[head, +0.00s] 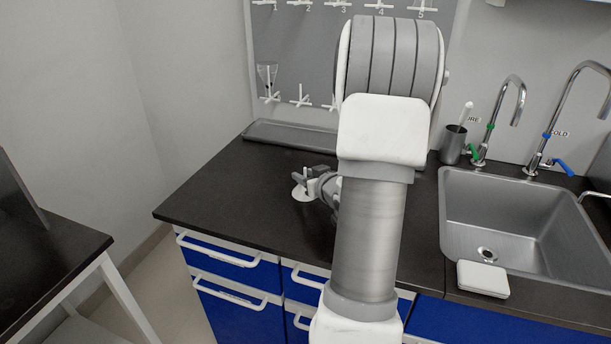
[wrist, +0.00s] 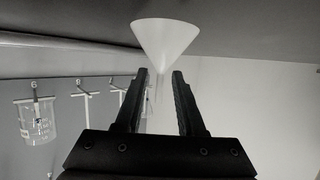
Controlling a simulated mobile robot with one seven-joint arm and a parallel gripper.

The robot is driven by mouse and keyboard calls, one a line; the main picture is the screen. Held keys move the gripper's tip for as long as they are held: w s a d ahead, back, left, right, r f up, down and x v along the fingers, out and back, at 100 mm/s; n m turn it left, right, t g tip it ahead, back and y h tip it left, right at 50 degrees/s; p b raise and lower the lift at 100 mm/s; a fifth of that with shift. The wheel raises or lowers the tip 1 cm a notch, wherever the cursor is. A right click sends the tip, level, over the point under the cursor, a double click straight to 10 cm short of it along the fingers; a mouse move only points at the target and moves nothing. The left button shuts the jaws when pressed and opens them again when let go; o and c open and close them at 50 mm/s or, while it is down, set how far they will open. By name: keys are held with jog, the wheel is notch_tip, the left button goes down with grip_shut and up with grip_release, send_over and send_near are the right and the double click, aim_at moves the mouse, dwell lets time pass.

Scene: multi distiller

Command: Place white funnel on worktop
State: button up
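The white funnel (head: 303,194) is on the dark worktop (head: 225,190), left of my arm, with its wide rim down at the surface. In the wrist view, the funnel cone (wrist: 165,42) has its wide end at the worktop and its narrow stem pointing back between my fingers. My gripper (wrist: 161,74) is open around the stem, with visible gaps on both sides. In the head view, my gripper (head: 308,177) is low over the worktop by the funnel, partly hidden by my arm.
A pegboard (head: 290,60) with glassware on a peg stands behind. A sink (head: 510,215) with taps, a grey cup (head: 453,145) and a white box (head: 483,278) are at the right. The left part of the worktop is clear. A separate dark table (head: 45,260) stands at the far left.

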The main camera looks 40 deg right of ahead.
jog(key=shift+r, duration=0.25)
jog(key=shift+s+r+p, duration=0.15)
jog(key=shift+s+p, duration=0.15)
jog(key=p+v, duration=0.2)
jog(key=v, duration=0.9)
jog(key=shift+s, duration=0.15)
jog(key=shift+a, duration=0.1)
